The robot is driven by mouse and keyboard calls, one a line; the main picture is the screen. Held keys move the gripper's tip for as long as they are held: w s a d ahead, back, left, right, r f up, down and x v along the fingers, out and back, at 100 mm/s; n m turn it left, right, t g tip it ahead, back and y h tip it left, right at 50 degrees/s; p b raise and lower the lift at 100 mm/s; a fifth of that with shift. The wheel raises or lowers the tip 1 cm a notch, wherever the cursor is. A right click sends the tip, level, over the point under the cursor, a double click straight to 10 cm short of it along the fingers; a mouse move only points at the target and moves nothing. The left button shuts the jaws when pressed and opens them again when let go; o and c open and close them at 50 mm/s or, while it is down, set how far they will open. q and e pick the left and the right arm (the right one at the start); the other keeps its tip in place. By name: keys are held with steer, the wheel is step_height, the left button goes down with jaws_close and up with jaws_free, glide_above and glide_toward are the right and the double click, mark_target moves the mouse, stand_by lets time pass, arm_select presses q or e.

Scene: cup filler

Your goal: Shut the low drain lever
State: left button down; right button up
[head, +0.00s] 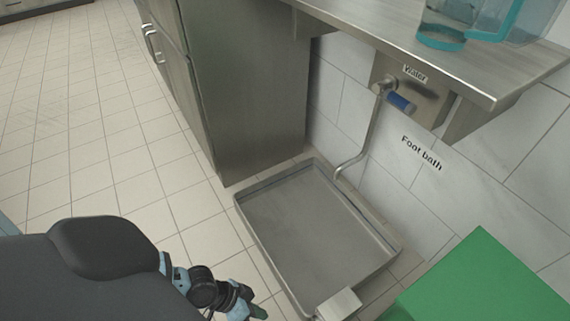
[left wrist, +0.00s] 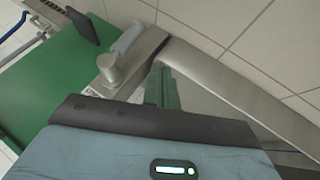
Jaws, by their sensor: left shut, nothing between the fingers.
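The metal foot bath tray (head: 305,230) lies on the floor, its bottom looking empty. A metal drain block (head: 340,304) sits at its near corner, cut by the frame's lower edge. In the left wrist view the drain lever shows as a round metal pivot (left wrist: 111,67) with a pale grey grip (left wrist: 128,38) lying along the block. My left gripper (head: 248,303) is low, left of the tray's near corner. Its green fingers (left wrist: 163,88) are shut and empty, close to the block in the wrist view; contact cannot be told. My right gripper is not seen.
A green box (head: 480,285) stands right of the tray. A steel cabinet (head: 250,85) is behind it. A water tap with a blue handle (head: 400,102) and spout pipe is on the wall under a shelf (head: 430,40). Tiled floor at left is clear.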

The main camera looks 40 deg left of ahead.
arm_select(q)
steer(key=w+d+f+b, duration=0.2)
steer(key=d+f+b, duration=0.1)
steer(key=d+f, duration=0.4)
steer(key=shift+w+d, duration=0.25)
steer(key=shift+d, duration=0.9)
